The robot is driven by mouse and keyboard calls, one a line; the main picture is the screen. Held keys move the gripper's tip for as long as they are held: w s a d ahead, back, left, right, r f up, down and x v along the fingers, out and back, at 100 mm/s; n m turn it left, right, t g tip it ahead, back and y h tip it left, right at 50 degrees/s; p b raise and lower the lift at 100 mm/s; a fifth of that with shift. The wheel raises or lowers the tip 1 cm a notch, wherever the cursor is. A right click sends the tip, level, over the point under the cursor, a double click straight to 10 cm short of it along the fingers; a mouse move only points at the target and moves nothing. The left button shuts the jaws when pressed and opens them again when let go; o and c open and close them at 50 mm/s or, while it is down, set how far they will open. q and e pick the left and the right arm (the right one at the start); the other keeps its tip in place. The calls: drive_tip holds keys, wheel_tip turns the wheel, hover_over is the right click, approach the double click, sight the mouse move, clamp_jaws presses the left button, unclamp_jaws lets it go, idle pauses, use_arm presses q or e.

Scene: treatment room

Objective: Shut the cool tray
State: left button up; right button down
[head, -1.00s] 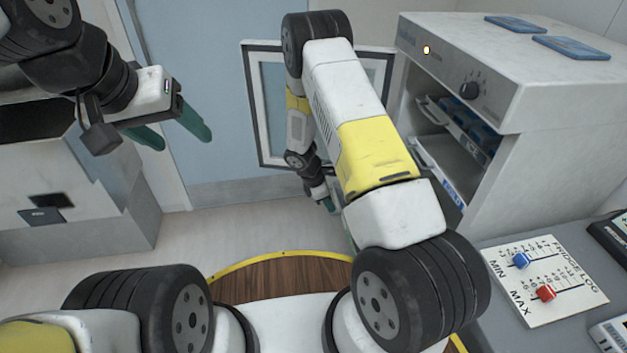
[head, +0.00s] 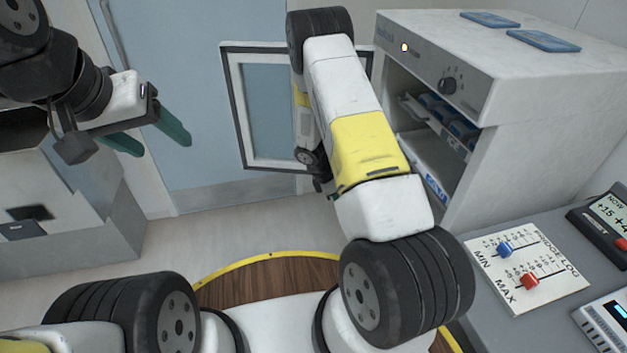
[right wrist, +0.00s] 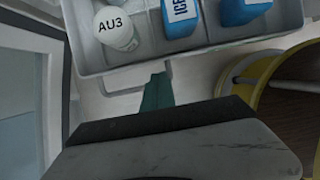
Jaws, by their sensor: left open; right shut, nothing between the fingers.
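The open-fronted white cooler cabinet (head: 540,100) stands at the right of the head view. Inside it are an upper tray (head: 418,108) with blue packs and a lower tray (head: 425,160) with a blue label on its front. In the right wrist view a pale tray (right wrist: 90,62) holds a white-capped vial marked AU3 (right wrist: 117,28) and blue ice packs (right wrist: 180,15); I cannot tell which tray it is. My right gripper (right wrist: 157,92) is shut and empty, its green fingertips close by that tray's handle; contact is unclear. My left gripper (head: 155,137) is open and empty, far left.
My right arm hides part of the cabinet's opening in the head view. A grey counter at the right bears a slider panel (head: 535,278) and devices. Two blue packs (head: 543,41) lie on the cabinet top. A framed door panel (head: 262,155) stands behind my right arm.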

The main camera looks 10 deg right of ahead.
drive_tip(key=d, duration=1.9)
drive_tip(key=shift+w+d, duration=0.15)
drive_tip(key=shift+w, duration=0.1)
